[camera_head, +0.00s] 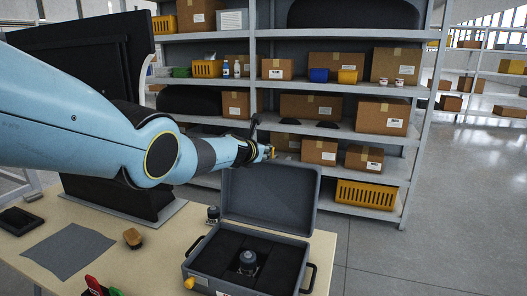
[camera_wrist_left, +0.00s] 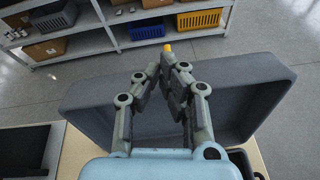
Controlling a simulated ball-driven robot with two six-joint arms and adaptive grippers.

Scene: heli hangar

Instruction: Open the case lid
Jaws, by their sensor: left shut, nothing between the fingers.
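The grey case (camera_head: 205,262) stands on the table with its lid (camera_head: 270,197) raised, roughly upright at the back. Inside the case is a dark foam insert holding a round grey part (camera_head: 248,262). My left gripper (camera_head: 268,152) is shut, with nothing held, at the top left edge of the lid. In the wrist view its fingers (camera_wrist_left: 172,62) reach across the lid (camera_wrist_left: 245,95). A small yellow spot shows at the fingertips; I cannot tell whether it belongs to the lid. My right gripper is not in view.
On the table are a grey mat (camera_head: 68,250), a black tray (camera_head: 18,221), a brown-topped block (camera_head: 132,238), a small dark jar (camera_head: 213,214) and a red-handled tool (camera_head: 95,286). A black monitor (camera_head: 100,110) stands at left. Shelves with boxes (camera_head: 320,151) stand behind; floor at right is clear.

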